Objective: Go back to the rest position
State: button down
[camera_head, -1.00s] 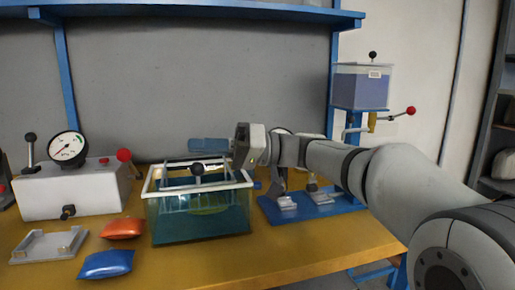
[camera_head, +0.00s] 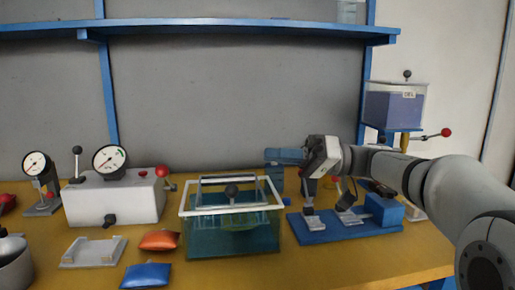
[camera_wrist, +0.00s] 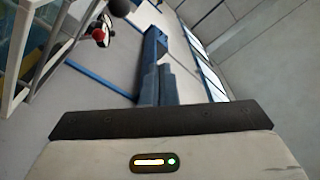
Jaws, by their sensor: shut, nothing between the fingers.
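My gripper (camera_head: 284,158) is in the head view, with blue fingers pointing left. It is held in the air above the table, just right of and behind the glass tank (camera_head: 232,235). The fingers are together with nothing between them. In the wrist view the blue fingers (camera_wrist: 156,75) point away from the dark gripper plate, and the picture is tilted. My arm reaches in from the right side of the head view.
Below my gripper stands a blue base with clamps (camera_head: 345,228). Left are an orange pouch (camera_head: 159,240), a blue pouch (camera_head: 146,275), a grey fixture (camera_head: 94,252) and a white gauge box (camera_head: 115,198). A liquid container (camera_head: 394,106) stands right. A blue shelf (camera_head: 240,32) runs above.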

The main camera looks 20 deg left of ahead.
jog(key=s+d+m+t+h+p, duration=0.3)
jog(key=s+d+m+h+p, duration=0.2)
jog(key=d+p, duration=0.5)
jog(key=s+d+m+t+h+p, duration=0.4)
jog(key=s+d+m+h+p, duration=0.1)
jog(key=d+p, duration=0.5)
jog(key=s+d+m+t+h+p, duration=0.4)
jog(key=d+h+p, duration=0.3)
jog(key=d+p, duration=0.4)
jog(key=shift+s+d+m, duration=0.5)
jog(key=shift+s+d, duration=0.25)
